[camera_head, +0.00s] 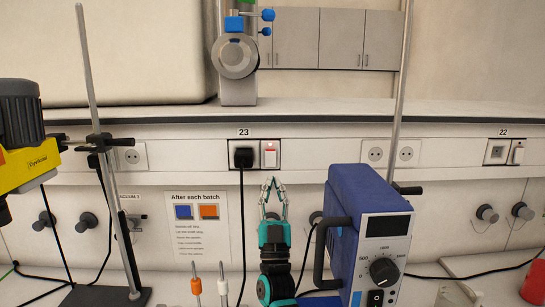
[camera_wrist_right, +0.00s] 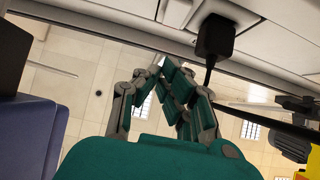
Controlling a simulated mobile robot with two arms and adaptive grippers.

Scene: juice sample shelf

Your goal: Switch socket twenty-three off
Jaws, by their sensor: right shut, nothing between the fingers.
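Socket twenty-three (camera_head: 254,154) is in the wall strip under the label "23" in the head view. A black plug (camera_head: 243,157) sits in its left half, with a cord hanging down. Its rocker switch (camera_head: 270,155) is at the right and shows a lit red mark at the top. My right gripper (camera_head: 272,181) is shut and empty, pointing up just below the switch, apart from it in the head view. In the right wrist view the fingers (camera_wrist_right: 160,66) meet close to the wall strip, left of the black plug (camera_wrist_right: 215,36). My left gripper is not in view.
A blue instrument (camera_head: 358,225) with a dial stands right of my right gripper. Metal stand rods (camera_head: 97,105) rise at left and right. Socket twenty-two (camera_head: 497,152) is far right. A notice (camera_head: 198,228) hangs below the strip.

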